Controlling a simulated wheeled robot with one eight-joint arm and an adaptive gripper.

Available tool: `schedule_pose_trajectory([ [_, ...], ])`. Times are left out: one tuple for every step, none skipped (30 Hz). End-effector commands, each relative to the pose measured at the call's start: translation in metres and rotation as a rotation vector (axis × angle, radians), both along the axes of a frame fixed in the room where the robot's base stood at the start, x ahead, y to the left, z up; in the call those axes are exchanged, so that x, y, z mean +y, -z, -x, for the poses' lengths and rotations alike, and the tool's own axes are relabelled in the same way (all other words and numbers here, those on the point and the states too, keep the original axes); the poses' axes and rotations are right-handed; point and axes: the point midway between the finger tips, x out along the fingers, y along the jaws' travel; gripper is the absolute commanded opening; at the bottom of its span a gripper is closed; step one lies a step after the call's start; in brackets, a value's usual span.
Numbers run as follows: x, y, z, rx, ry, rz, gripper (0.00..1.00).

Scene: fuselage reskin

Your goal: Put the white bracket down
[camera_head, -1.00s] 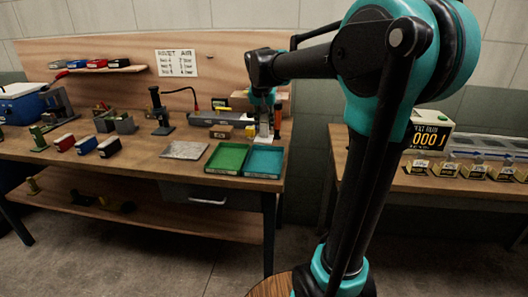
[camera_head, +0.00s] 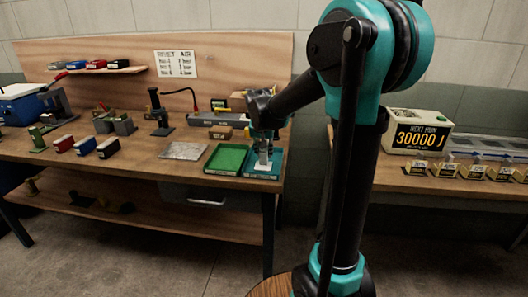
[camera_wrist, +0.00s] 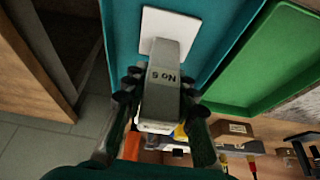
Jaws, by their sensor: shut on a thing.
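The white bracket (camera_head: 263,165) has a square white plate and a pale grey upright with a printed number label; it shows large in the wrist view (camera_wrist: 165,80). My gripper (camera_head: 263,148) is shut on the upright, with a finger on each side of it in the wrist view (camera_wrist: 160,95). The bracket is over the teal tray (camera_head: 277,161), plate toward the tray floor. The teal tray also shows behind the plate in the wrist view (camera_wrist: 215,20). I cannot tell whether the plate touches the floor of the tray.
A green tray (camera_head: 227,158) stands directly left of the teal tray. A grey metal plate (camera_head: 184,151) lies further left on the wooden bench (camera_head: 150,165). A small brown box (camera_head: 220,132) stands behind the trays. The bench's front edge is close to the trays.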

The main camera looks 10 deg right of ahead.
Motion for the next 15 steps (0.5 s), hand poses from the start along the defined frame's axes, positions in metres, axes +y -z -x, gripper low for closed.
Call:
schedule_pose_trajectory([
  [0.0000,-0.0003,-0.0001,0.000,0.000,0.000,0.00],
  [0.0000,-0.0003,-0.0001,0.000,0.000,0.000,0.00],
  [-0.0001,-0.0001,-0.0002,0.000,0.000,0.000,0.00],
  [-0.0001,0.0005,-0.0002,0.000,0.000,0.000,0.00],
  [0.0000,0.0012,-0.0003,0.000,0.000,0.000,0.00],
  [0.0000,0.0020,-0.0003,0.000,0.000,0.000,0.28],
  [0.0000,0.0017,-0.0003,0.000,0.000,0.000,0.32],
  [0.0000,0.0017,-0.0003,0.000,0.000,0.000,0.35],
  [0.0000,0.0016,-0.0003,0.000,0.000,0.000,0.40],
  [0.0000,0.0016,-0.0003,0.000,0.000,0.000,0.44],
  [0.0000,0.0016,-0.0003,0.000,0.000,0.000,0.48],
  [0.0001,0.0016,-0.0001,0.000,0.000,0.000,0.48],
  [0.0001,0.0016,-0.0001,0.000,0.000,0.000,0.48],
  [0.0001,0.0016,-0.0001,0.000,0.000,0.000,0.48],
  [0.0001,0.0016,-0.0001,0.000,0.000,0.000,0.48],
])
